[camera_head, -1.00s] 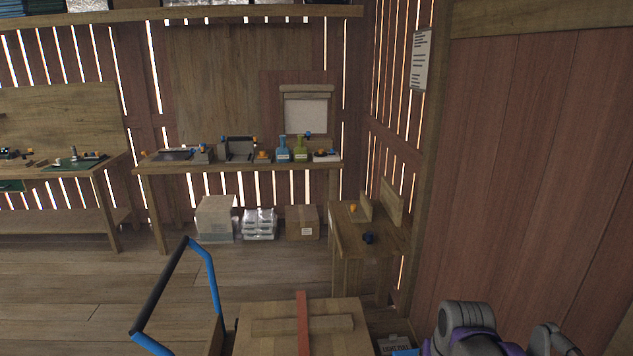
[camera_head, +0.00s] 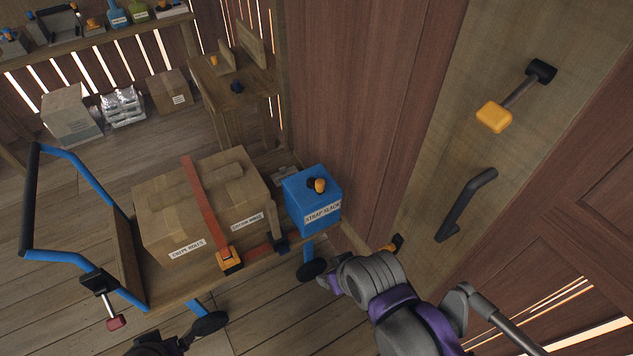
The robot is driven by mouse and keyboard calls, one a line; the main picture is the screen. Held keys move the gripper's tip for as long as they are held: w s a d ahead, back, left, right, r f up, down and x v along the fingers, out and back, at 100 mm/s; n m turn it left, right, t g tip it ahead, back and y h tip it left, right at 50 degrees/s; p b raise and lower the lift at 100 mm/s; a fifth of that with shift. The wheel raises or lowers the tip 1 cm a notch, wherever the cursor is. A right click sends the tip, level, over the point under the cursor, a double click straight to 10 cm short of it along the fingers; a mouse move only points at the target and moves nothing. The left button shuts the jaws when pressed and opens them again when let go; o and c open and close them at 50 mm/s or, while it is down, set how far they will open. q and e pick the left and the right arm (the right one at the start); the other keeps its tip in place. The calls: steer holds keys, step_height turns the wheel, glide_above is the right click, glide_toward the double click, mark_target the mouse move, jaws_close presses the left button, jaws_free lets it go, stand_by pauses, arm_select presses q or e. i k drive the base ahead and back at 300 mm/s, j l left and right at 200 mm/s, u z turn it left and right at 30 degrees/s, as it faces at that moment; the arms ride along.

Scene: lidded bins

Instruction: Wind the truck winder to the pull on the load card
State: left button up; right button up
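The truck is a low wooden hand truck (camera_head: 127,262) with a blue and black push handle (camera_head: 33,196). It carries a cardboard load (camera_head: 163,218) with an orange-red strap (camera_head: 203,205) over it. An orange and black fitting (camera_head: 229,261), possibly the winder, sits on the strap at the deck's front edge. A blue box (camera_head: 316,212) marked STRAP SLACK, with a black and orange knob on top, stands at the truck's right end. I cannot make out a load card or its pull. My grey and purple arm (camera_head: 400,305) shows at lower right. I see neither gripper's fingertips.
A door-like panel at right has a dark handle (camera_head: 466,205) and a yellow-ended lever (camera_head: 494,116). A small wooden stand (camera_head: 232,95) is behind the truck. A black clamp with a red grip (camera_head: 106,297) hangs at the truck's left corner.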

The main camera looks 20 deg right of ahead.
mark_target(318, 185)
steer(key=k+l+z, duration=0.1)
steer(key=k+l, duration=0.15)
steer(key=k+l+z, duration=0.1)
steer(key=l, duration=0.3)
steer(key=k+l+z, duration=0.1)
steer(key=k+l, duration=0.2)
steer(key=i+j+z, duration=0.1)
steer(key=i+z, duration=0.2)
steer(key=i+j+z, duration=0.35)
steer(key=i+l, duration=0.05)
steer(key=l, duration=0.05)
